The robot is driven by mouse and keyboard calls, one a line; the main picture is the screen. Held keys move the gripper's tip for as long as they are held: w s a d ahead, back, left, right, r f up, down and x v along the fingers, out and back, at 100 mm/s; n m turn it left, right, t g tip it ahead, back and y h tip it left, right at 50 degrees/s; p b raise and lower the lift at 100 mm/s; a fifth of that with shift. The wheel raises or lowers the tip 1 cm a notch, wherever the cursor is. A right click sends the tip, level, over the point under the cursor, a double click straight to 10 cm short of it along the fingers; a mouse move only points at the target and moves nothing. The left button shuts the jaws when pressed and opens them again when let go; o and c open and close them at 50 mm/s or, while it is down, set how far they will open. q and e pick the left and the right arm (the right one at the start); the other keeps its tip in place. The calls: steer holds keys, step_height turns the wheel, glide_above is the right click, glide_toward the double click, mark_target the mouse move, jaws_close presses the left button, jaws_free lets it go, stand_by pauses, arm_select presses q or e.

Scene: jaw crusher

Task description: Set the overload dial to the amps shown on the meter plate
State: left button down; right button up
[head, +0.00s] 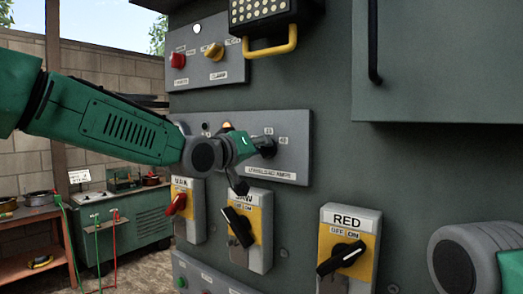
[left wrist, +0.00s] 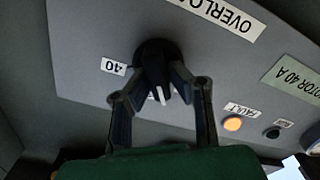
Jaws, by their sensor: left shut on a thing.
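The overload dial is a black knob with a white pointer line; it shows in the left wrist view (left wrist: 155,62) and, partly covered, in the head view (head: 268,150). My left gripper (left wrist: 158,84) is shut on the dial, one finger on each side. In the left wrist view the pointer line points down toward my palm, not at the "40" label (left wrist: 113,67) left of the dial. A green plate (left wrist: 290,73) reads "MOTOR 40 A". The "OVERLOAD" label (head: 270,173) sits beneath the dial. Some scale marks are hidden by my gripper. My right gripper is out of view.
An orange fault lamp (left wrist: 233,124) and a small black button (left wrist: 272,132) share the panel. Below stand the switch boxes, including a middle one (head: 262,255) and "RED" (head: 368,225). A yellow handle (head: 271,47) juts out above. A workbench (head: 30,216) stands left.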

arm_select(q)
steer(key=m, duration=0.6)
steer(key=shift+s+d+f+b, duration=0.15)
steer(key=shift+d+f+b, duration=0.15)
steer(key=shift+b, duration=0.1)
steer(key=m+b, duration=0.1)
steer(key=m, duration=0.5)
steer(key=shift+s+d+f, duration=0.1)
steer(key=m+b, duration=0.1)
steer(key=m, duration=0.2)
steer(key=m+b, duration=0.1)
steer(key=m, duration=0.2)
steer(key=shift+d+f, duration=0.1)
steer(key=shift+f, duration=0.1)
steer(key=shift+s+m+b, duration=0.1)
steer(key=shift+m+b, duration=0.2)
steer(key=shift+m, duration=0.1)
steer(key=c, duration=1.5)
jaws_free()
steer(key=shift+c, duration=0.2)
steer(key=shift+r, duration=0.1)
steer(key=shift+r, duration=0.2)
